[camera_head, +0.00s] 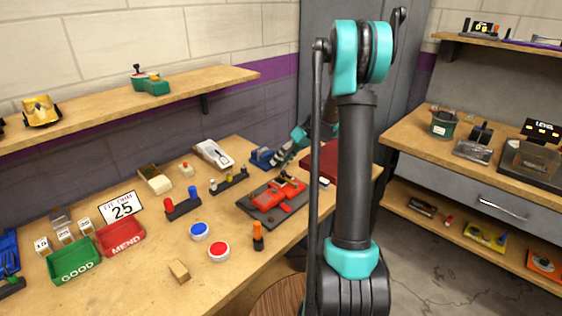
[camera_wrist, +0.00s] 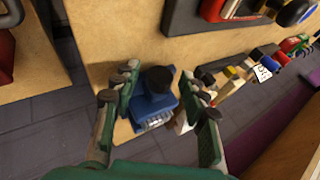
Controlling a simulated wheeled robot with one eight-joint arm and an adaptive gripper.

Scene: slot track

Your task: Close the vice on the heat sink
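The blue vice (camera_head: 262,157) stands near the back right part of the wooden bench. In the wrist view the blue vice (camera_wrist: 158,98) lies between my fingers, with a dark round part on top. A small grey, ribbed piece (camera_wrist: 152,122) at its near side looks like the heat sink; I cannot tell how it sits against the jaws. My gripper (camera_wrist: 160,82) is open, one finger on each side of the vice. In the head view my gripper (camera_head: 284,153) is just right of the vice, partly hidden. I cannot tell whether the fingers touch anything.
A red device on a dark plate (camera_head: 273,199) lies in front of the vice. A dark red slab (camera_head: 322,163) lies to the right, partly behind my arm. A white device (camera_head: 214,153) and a peg rack (camera_head: 229,182) are to the left. The bench front has bare wood.

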